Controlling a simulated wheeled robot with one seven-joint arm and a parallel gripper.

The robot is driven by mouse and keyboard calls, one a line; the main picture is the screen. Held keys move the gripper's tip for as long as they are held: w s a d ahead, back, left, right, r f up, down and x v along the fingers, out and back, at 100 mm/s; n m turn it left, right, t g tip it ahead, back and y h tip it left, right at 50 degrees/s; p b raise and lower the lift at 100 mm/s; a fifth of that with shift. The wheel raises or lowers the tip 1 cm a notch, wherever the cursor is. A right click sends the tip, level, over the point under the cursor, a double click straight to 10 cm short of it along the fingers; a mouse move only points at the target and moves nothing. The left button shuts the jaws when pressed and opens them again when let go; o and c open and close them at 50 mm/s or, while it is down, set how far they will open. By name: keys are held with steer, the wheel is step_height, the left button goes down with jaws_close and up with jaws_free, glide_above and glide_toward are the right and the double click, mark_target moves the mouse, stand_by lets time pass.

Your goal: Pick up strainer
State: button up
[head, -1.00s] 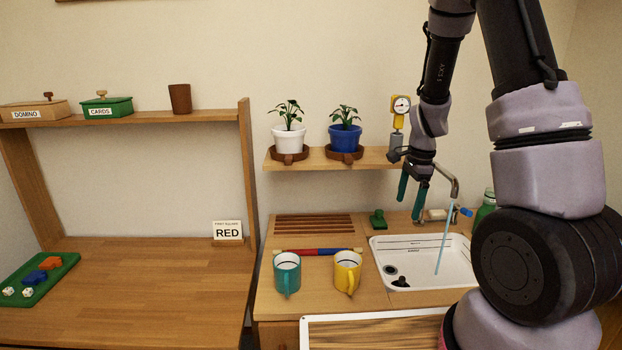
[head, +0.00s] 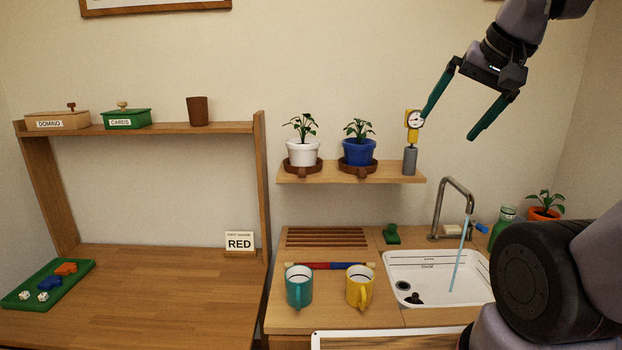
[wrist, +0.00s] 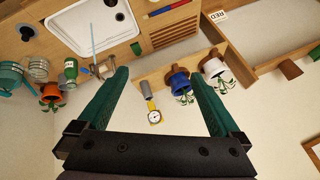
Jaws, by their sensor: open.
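The likely strainer is a small dark piece with a knob (head: 414,299) on the floor of the white sink (head: 470,287), beside the round drain (head: 403,285). Its details are too small to be sure. The sink also shows at the upper left of the wrist view (wrist: 75,28), with a dark round piece (wrist: 120,16) in it. My gripper (head: 448,128) is open and empty, high above the sink and well apart from it. Its teal fingers (wrist: 158,75) are spread wide in the wrist view.
Water runs from the tap (head: 455,185) into the sink. A shelf (head: 320,172) holds two potted plants and a gauge (head: 414,120) close to my gripper. A teal mug (head: 299,287) and a yellow mug (head: 360,287) stand left of the sink. A green bottle (head: 502,225) stands behind it.

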steer(key=shift+s+r, duration=0.1)
steer(key=shift+s, duration=0.25)
steer(key=shift+c, duration=0.2)
